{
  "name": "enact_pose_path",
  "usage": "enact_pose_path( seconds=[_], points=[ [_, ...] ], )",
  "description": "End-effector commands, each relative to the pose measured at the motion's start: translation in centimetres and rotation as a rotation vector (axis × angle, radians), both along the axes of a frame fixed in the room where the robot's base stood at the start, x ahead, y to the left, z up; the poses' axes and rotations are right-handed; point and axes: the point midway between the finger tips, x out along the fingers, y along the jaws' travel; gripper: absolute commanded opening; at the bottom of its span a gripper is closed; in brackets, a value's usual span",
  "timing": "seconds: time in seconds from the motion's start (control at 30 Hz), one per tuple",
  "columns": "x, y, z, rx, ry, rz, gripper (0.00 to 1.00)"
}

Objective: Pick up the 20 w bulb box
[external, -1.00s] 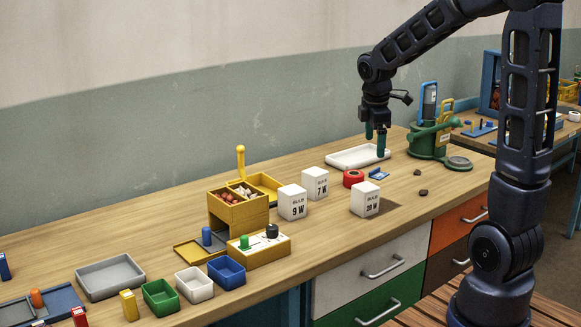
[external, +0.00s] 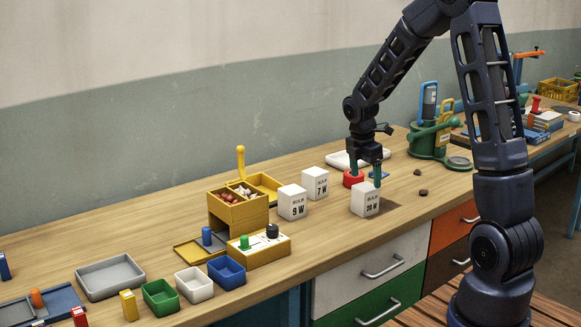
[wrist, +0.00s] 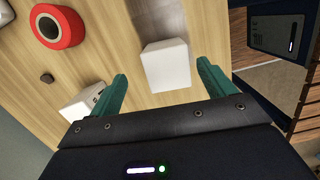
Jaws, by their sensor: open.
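The 20 W bulb box (external: 365,199) is a white cube-like box standing upright on the bench, right of the other two bulb boxes. My gripper (external: 365,173) is open, with green fingers pointing down. In the external view it hangs above and just behind the box's top. In the wrist view, a plain white box (wrist: 167,65), which looks like the 20 W one, lies ahead of the gap between the fingers (wrist: 155,88). No label shows on it there, and I see no contact.
The 9 W box (external: 292,203) and 7 W box (external: 315,183) stand to the left. A red roll (external: 353,180) is close behind the gripper; it also shows in the wrist view (wrist: 45,40). A white tray (external: 340,160) lies farther back. Wood is clear right of the 20 W box.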

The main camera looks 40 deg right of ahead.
Motion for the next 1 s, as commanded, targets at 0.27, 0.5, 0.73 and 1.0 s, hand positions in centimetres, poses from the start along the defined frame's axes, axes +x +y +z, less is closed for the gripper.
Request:
enact_pose_path(
  seconds=[0.27,0.5,0.73,1.0],
  points=[
    [-0.4,0.1,-1.9,0.000,0.002,0.001,0.82],
    [-0.8,0.3,-5.1,0.000,0.003,0.000,0.82],
    [-0.8,0.1,-6.0,0.000,-0.001,-0.001,0.82],
    [-0.8,0.1,-6.0,0.000,-0.001,-0.001,0.60]
  ],
)
